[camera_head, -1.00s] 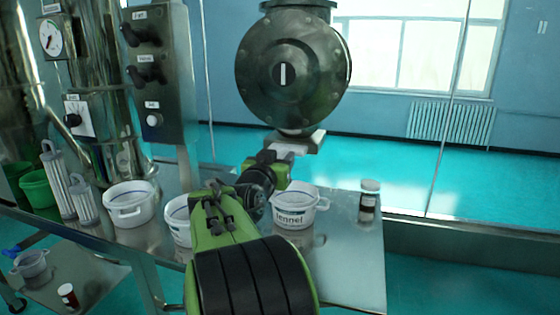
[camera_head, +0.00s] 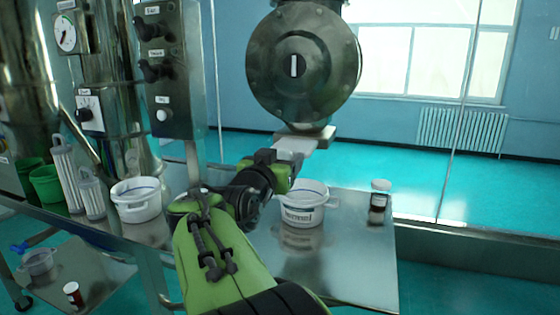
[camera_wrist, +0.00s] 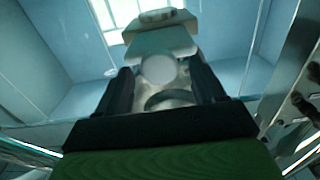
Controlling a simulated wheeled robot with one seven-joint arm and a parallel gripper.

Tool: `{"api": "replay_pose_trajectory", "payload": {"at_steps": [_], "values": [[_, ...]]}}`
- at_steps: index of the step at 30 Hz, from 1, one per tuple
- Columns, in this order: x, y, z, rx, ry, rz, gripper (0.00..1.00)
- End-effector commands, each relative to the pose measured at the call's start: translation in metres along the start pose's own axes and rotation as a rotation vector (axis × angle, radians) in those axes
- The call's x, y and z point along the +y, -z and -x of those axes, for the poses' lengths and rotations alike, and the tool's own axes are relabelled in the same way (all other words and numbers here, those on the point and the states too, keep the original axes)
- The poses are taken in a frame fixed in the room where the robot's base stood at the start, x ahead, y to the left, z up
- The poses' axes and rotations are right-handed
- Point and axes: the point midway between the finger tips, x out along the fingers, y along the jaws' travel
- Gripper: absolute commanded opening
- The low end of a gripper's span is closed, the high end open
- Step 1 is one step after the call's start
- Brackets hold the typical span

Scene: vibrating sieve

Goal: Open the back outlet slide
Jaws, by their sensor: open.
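The outlet slide (camera_head: 297,145) is a pale flat plate under the round steel housing (camera_head: 303,75), jutting toward my arm. In the wrist view the slide (camera_wrist: 165,42) lies ahead, with a grey block at its far end. My gripper (camera_head: 282,161) is at the near end of the slide, just below the housing. In the wrist view my gripper (camera_wrist: 160,78) has its two dark fingers apart, and the near edge of the slide shows at their tips. I cannot tell whether they touch it.
A steel table holds a labelled white pot (camera_head: 303,205) below my gripper, a small brown jar (camera_head: 379,202) at right, and another white pot (camera_head: 136,205) at left. A control panel (camera_head: 165,75) with knobs stands left. Clear floor lies behind the table.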

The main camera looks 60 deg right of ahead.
Motion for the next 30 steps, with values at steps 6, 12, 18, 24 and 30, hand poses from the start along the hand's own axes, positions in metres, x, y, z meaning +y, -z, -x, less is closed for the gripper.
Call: {"api": "replay_pose_trajectory", "payload": {"at_steps": [6, 12, 18, 24, 30], "values": [[-0.002, 0.0, 0.019, 0.002, 0.005, 0.0, 0.69], [-0.002, 0.0, 0.075, 0.002, 0.008, 0.0, 0.69], [-0.001, 0.0, 0.128, 0.002, 0.005, 0.001, 0.69], [0.0, 0.0, 0.155, 0.0, 0.001, 0.0, 0.69], [0.0, 0.0, 0.158, 0.0, 0.0, 0.0, 0.69]]}}
